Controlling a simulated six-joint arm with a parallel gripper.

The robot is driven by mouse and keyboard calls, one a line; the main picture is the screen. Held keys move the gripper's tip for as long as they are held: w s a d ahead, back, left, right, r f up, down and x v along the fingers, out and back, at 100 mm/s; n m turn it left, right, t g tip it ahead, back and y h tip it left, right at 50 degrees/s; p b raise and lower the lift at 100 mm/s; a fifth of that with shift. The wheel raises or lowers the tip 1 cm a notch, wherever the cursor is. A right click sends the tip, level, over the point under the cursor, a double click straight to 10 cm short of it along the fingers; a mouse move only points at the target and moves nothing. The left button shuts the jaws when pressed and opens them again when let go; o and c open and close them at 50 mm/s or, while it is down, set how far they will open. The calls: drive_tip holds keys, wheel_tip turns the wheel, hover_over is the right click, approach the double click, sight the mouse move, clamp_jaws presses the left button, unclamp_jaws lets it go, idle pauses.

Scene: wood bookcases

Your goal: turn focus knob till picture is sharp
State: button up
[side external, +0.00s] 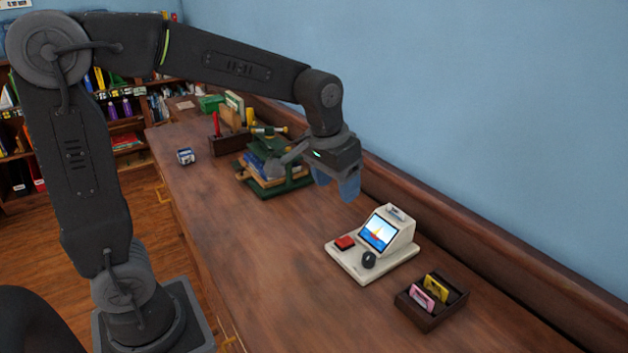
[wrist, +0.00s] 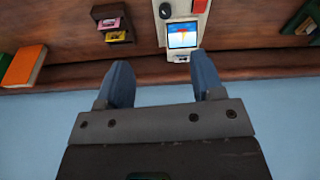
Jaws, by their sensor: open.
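A cream viewer device (side external: 403,239) stands on the wooden counter, on a flat base with a red button (side external: 345,242) and a dark knob (side external: 369,259). Its screen (side external: 379,233) shows a blue, orange and white picture; I cannot tell how sharp it is. In the wrist view the screen (wrist: 182,35) shows beyond my fingertips, with the dark knob (wrist: 165,10) near the top edge. My gripper (side external: 338,184) has blue fingers. It hangs above the counter, behind and left of the device, apart from it. In the wrist view my gripper (wrist: 160,75) is open and empty.
A dark tray (side external: 432,302) with a pink and a yellow card sits right of the device. A green press-like stand (side external: 272,172) with books is left of my gripper. A blue-white box (side external: 185,156) lies further left. The blue wall is close behind. The front middle counter is clear.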

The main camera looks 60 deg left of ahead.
drive_tip(key=shift+t, duration=0.4)
drive_tip(key=shift+s+d+r, duration=0.1)
drive_tip(key=shift+s+r, duration=0.2)
drive_tip(key=shift+s, duration=0.5)
drive_tip(key=shift+s+a+r, duration=0.1)
drive_tip(key=shift+s+r, duration=0.2)
drive_tip(key=shift+s, duration=0.55)
drive_tip(key=shift+s+d+r, duration=0.1)
drive_tip(key=shift+s+r, duration=0.2)
drive_tip(key=shift+s, duration=0.5)
drive_tip(key=s+m+t, duration=0.1)
drive_tip(key=s+t, duration=0.1)
drive_tip(key=s, duration=0.9)
drive_tip(key=shift+s+d+f, duration=0.2)
drive_tip(key=shift+s+f, duration=0.05)
drive_tip(key=shift+f, duration=0.05)
drive_tip(key=shift+w, duration=0.1)
